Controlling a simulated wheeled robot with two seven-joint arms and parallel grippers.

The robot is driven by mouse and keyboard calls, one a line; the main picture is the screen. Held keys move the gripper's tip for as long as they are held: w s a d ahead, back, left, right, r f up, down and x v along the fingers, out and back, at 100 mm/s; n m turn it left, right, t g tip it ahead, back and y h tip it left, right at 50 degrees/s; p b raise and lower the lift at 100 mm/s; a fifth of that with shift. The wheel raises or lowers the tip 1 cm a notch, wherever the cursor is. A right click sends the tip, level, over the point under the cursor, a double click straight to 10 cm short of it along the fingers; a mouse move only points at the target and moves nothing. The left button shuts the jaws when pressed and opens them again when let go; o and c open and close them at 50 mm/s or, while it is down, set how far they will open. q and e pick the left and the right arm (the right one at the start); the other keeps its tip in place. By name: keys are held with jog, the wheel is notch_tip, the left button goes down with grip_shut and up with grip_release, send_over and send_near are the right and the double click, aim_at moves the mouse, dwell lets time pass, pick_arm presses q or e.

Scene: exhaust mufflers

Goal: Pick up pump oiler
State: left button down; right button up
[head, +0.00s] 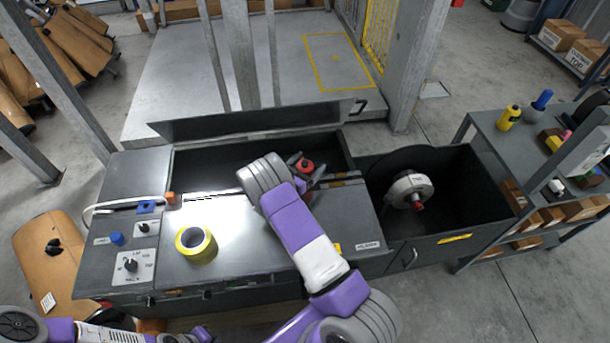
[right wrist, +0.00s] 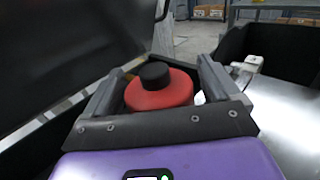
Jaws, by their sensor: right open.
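The pump oiler (right wrist: 158,92) shows in the right wrist view as a rounded red body with a black cap on top. In the head view it is a small red and black shape (head: 306,166) in the dark bin behind the bench top, partly hidden by my right arm. My right gripper (right wrist: 160,95) is open, with one finger on each side of the red body. Whether the fingers touch it I cannot tell. The oiler's lower part is hidden by the gripper. My left gripper is out of the head view; only left arm links show at the bottom left.
The bin's raised lid (head: 255,118) stands behind the oiler. A yellow tape roll (head: 196,245) lies on the bench top beside a control panel (head: 132,264). A deep bin at right holds a white and grey round device (head: 408,188). A shelf cart (head: 478,122) stands far right.

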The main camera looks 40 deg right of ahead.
jog(key=c, duration=1.2)
